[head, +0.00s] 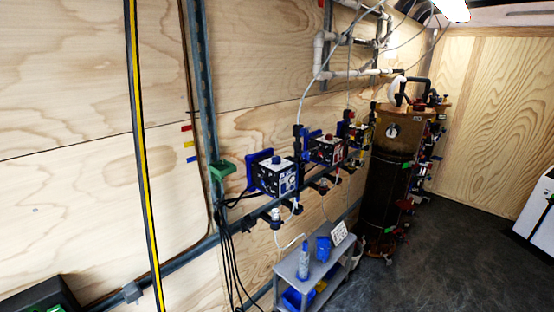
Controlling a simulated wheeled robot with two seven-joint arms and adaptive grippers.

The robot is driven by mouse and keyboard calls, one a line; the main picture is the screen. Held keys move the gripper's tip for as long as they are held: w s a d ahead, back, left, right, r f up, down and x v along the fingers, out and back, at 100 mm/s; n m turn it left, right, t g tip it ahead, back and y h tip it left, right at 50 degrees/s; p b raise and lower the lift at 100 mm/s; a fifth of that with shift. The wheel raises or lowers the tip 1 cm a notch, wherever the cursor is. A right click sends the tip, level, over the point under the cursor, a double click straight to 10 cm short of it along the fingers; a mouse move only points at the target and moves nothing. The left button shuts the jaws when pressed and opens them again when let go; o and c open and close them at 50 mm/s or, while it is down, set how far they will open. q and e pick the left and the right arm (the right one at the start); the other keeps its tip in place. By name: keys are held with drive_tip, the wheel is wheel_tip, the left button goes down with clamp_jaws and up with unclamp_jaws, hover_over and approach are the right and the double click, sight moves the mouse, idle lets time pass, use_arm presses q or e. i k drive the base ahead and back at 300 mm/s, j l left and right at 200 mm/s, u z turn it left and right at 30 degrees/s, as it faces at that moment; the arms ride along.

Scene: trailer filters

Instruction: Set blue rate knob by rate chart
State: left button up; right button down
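A box-shaped unit with a blue frame (277,178) is mounted on the rail along the left wall. A small dark blue knob (276,160) sits on its top; its setting is too small to read. A white card with dark marks (338,233) stands on the grey cart; it may be the rate chart, but its text cannot be read. Neither of my grippers shows in the head view.
Similar units with a red knob (328,137) and with yellow parts (357,131) follow along the wall. A grey cart (290,268) carrying blue bottles stands below, near a tall dark cylinder (388,190).

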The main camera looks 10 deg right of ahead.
sight(276, 159)
drive_tip(key=i+l, duration=0.2)
drive_tip(key=l, duration=0.2)
drive_tip(key=i+l+z, duration=0.1)
drive_tip(key=l, duration=0.3)
drive_tip(key=i+l, duration=0.3)
drive_tip(key=i+l+z, duration=0.1)
drive_tip(key=l, duration=0.35)
drive_tip(key=i+l, duration=0.3)
drive_tip(key=l+z, duration=0.05)
drive_tip(key=l, duration=0.05)
